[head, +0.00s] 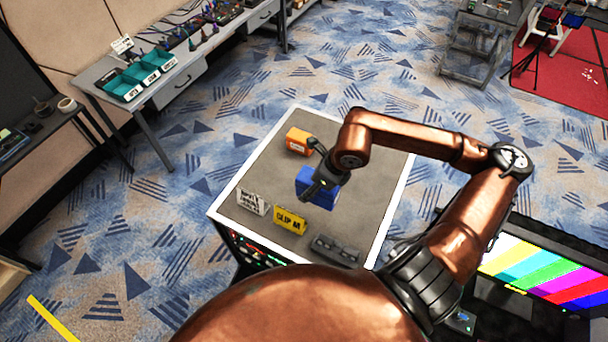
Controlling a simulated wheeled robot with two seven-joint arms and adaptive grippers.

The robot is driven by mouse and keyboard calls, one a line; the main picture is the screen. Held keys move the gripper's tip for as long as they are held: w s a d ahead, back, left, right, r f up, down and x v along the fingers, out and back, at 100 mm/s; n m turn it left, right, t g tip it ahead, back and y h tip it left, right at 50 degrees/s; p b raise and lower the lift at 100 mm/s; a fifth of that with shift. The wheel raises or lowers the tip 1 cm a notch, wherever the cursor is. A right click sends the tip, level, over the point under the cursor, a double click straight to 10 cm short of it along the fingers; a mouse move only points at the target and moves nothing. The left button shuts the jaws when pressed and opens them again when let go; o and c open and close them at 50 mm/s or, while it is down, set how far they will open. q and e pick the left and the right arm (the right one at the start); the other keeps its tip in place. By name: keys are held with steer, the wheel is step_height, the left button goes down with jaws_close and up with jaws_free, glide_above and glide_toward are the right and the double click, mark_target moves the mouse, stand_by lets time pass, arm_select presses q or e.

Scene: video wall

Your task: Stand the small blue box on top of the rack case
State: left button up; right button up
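My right gripper (313,168) is at the box. Its dark fingers are spread apart, one reaching past the box's far upper side and one crossing its near face. It looks open, and the gripper hides part of the box. My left gripper is not in view.
On the case top are an orange box (298,141), a white lettered card (252,202), a yellow lettered block (289,221) and a grey part (336,249). The top's right side is clear. A colour-bar screen (545,273) stands at right; a bench with teal bins (140,76) stands at left.

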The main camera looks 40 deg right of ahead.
steer(key=w+d+f+p, duration=0.1)
steer(key=w+f, duration=0.1)
steer(key=w, duration=0.1)
steer(key=w+d+f+p, duration=0.1)
steer(key=w+f, duration=0.1)
steer(key=w, duration=0.1)
steer(key=w+d+f+p, duration=0.1)
steer(key=w+f, duration=0.2)
steer(key=shift+w, duration=0.15)
steer(key=shift+w+f, duration=0.25)
steer(key=shift+w+d+f+p, duration=0.1)
steer(key=shift+w+f+p, duration=0.35)
steer(key=shift+f, duration=0.1)
step_height(320, 180, down, 3)
steer(key=shift+s+r+p, duration=0.15)
steer(key=shift+p, duration=0.8)
steer(key=shift+f+b, duration=0.3)
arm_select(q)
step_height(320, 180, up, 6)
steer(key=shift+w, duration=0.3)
arm_select(e)
steer(key=o, duration=1.5)
